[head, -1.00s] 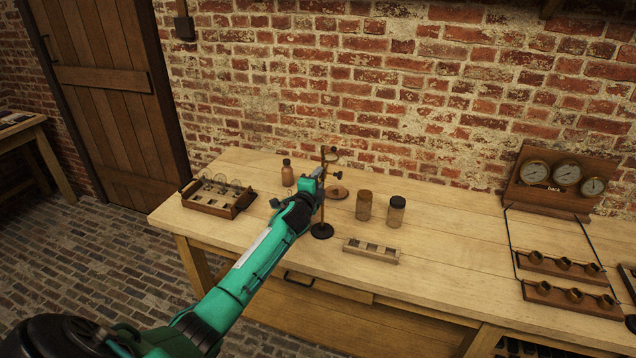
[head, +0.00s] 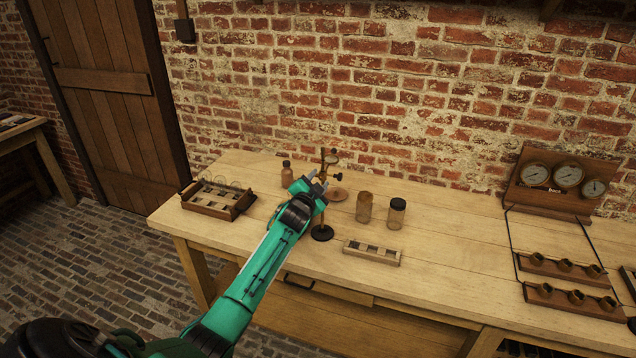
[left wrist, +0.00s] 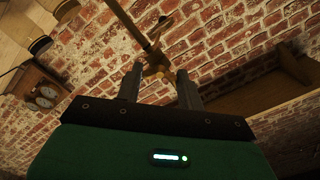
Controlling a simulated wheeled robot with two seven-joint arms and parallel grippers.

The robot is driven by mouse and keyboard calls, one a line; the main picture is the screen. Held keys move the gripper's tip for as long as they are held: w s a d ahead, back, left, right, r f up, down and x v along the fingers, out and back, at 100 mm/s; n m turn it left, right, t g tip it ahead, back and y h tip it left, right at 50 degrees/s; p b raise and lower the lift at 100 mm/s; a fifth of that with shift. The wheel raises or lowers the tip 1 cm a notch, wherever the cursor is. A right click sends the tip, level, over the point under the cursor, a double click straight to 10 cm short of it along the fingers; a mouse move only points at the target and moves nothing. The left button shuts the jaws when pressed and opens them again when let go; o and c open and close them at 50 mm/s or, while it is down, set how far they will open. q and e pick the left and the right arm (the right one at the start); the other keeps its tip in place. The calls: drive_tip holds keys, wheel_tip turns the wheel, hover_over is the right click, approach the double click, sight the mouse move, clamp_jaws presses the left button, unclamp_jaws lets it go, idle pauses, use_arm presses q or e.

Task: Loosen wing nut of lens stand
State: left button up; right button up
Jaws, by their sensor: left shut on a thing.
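The lens stand shows in the head view as an upright rod (head: 322,216) on a round black base (head: 322,233), with a small ring near its top. My left gripper (head: 318,182) is at the upper part of the rod and hides some of it. In the left wrist view the stand's rod (left wrist: 132,28) runs to a brass wing nut (left wrist: 154,70) between the fingertips of my left gripper (left wrist: 160,83), which is shut on it. The exact finger contact is hard to make out. My right gripper is not in view.
A brown bottle (head: 287,174) stands behind. Two jars (head: 364,207) (head: 396,213) and a slotted wooden block (head: 372,254) are to the right. A gauge board (head: 525,190) is farther right. The table (head: 455,240) between is clear.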

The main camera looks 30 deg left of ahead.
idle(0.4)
use_arm(q)
drive_tip(key=o, duration=1)
drive_tip(key=shift+s+d+f, duration=0.1)
drive_tip(key=shift+s, duration=0.5)
drive_tip(key=b+v, duration=0.3)
drive_tip(key=v, duration=0.9)
drive_tip(key=shift+s+d, duration=0.15)
drive_tip(key=shift+s, duration=0.1)
